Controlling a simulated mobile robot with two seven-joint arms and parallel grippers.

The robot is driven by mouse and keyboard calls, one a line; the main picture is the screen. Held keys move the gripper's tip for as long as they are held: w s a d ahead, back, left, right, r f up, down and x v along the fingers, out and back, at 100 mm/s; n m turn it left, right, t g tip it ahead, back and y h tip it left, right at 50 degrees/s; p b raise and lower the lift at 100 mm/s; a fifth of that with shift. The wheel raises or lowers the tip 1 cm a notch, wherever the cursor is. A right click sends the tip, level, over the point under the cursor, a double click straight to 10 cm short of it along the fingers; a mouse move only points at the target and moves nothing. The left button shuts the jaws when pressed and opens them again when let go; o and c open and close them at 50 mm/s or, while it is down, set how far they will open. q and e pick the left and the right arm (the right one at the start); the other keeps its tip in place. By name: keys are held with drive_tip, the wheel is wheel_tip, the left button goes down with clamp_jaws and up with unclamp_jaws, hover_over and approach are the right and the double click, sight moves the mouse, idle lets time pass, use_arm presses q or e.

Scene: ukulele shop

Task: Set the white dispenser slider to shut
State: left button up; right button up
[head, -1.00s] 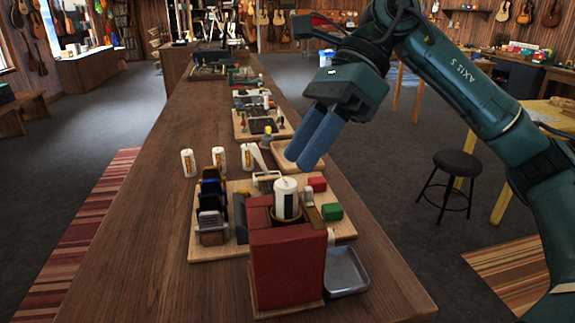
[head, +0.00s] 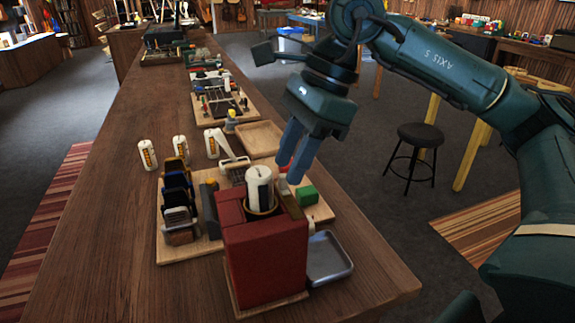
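The red dispenser (head: 265,262) stands at the near end of the long bench, with a white cylinder (head: 259,185) upright in its top. A small white piece (head: 311,226) shows at its right side above a metal tray; I cannot tell for sure whether it is the slider or how it is set. My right gripper (head: 289,173) points down just behind and right of the white cylinder. Its two blue fingers look slightly apart, with nothing seen between them. The tips overlap small pieces behind the dispenser, and contact cannot be told. My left gripper is not in view.
A metal tray (head: 328,258) sits at the dispenser's right. Dark upright holders (head: 178,207) and a green block (head: 307,195) are on the wooden board behind. Several white bottles (head: 147,154) stand farther left. The bench's left side is clear.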

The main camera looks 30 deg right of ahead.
drive_tip(key=shift+x, duration=1)
clamp_jaws()
